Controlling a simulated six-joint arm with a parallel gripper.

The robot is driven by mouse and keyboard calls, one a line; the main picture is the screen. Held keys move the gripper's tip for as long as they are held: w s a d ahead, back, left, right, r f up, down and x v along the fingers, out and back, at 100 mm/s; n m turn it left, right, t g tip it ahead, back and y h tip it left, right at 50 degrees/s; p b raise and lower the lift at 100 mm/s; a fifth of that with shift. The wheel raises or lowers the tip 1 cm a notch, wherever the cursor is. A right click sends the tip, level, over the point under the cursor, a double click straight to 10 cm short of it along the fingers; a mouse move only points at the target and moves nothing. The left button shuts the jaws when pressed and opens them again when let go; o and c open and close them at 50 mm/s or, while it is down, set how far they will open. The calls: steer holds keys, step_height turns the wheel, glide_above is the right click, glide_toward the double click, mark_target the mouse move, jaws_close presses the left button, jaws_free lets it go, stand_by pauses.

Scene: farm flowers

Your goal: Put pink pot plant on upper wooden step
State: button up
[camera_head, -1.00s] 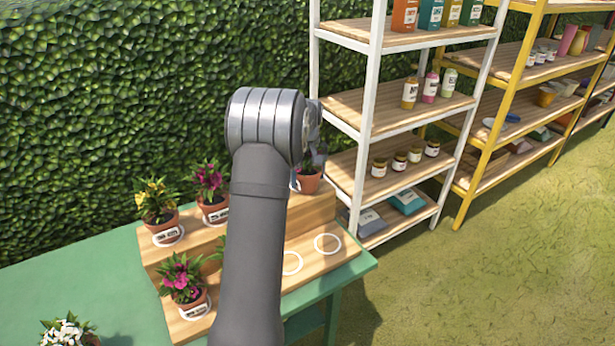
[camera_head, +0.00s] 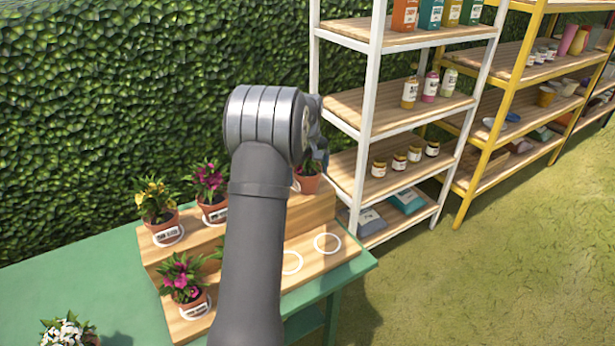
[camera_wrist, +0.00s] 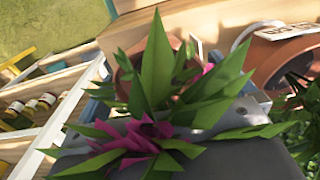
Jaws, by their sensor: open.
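A terracotta pot (camera_head: 308,184) with a leafy plant stands at the right end of the upper wooden step (camera_head: 285,212). In the wrist view, its pink flowers (camera_wrist: 140,138) and green leaves fill the middle, with part of its pot (camera_wrist: 122,82) behind them. My gripper (camera_head: 318,155) is open, just above and beside this plant; its fingers are mostly hidden by my arm and the leaves. Another pink-flowered pot plant (camera_head: 211,192) stands on the upper step further left. A third pink one (camera_head: 184,280) stands on the lower step (camera_head: 335,256).
A yellow-flowered pot (camera_head: 158,210) stands at the upper step's left end. White flowers (camera_head: 68,332) stand on the green table (camera_head: 60,260). Empty white rings (camera_head: 327,243) mark the lower step. A white shelf (camera_head: 375,95) stands close on the right, a hedge (camera_head: 120,90) behind.

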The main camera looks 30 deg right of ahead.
step_height(320, 180, up, 10)
steer(key=shift+r, duration=0.25)
steer(key=shift+f, duration=0.1)
step_height(320, 180, down, 13)
steer(key=shift+r, duration=0.2)
step_height(320, 180, up, 3)
steer(key=shift+f, duration=0.1)
steer(key=shift+r, duration=0.55)
steer(key=shift+f, duration=0.1)
